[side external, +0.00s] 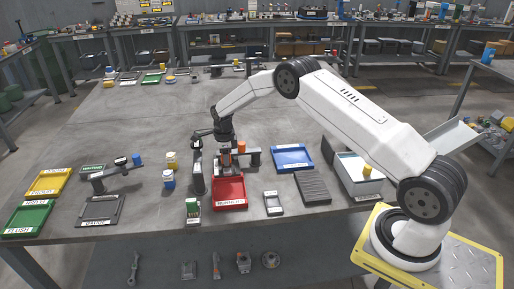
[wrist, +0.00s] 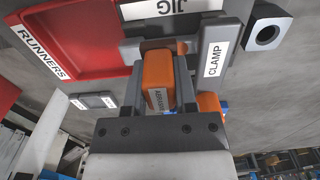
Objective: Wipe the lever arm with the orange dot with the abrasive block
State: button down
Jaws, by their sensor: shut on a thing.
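My gripper (wrist: 161,78) is shut on an orange block with a white label, the abrasive block (wrist: 157,72), which shows between its two grey fingers. The block's far end is close to a grey fixture labelled JIG and CLAMP (wrist: 230,38); I cannot tell whether they touch. In the side view my gripper (side external: 225,157) points down just behind the red tray. A dark lever arm (side external: 252,160) extends right beside it, with an orange cylindrical piece (side external: 241,147) near it. Another orange piece (wrist: 209,103) shows behind the right finger. No orange dot is clearly readable on the lever.
The red RUNNERS tray (side external: 230,205) is directly in front. A blue tray (side external: 292,167) and dark ribbed mat (side external: 312,190) lie right. Another lever fixture (side external: 112,172) with a blue piece, small jars (side external: 169,180) and yellow and green trays stand left. The table behind is largely clear.

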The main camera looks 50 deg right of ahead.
jog(key=shift+r, duration=4)
jog(key=shift+s, duration=0.15)
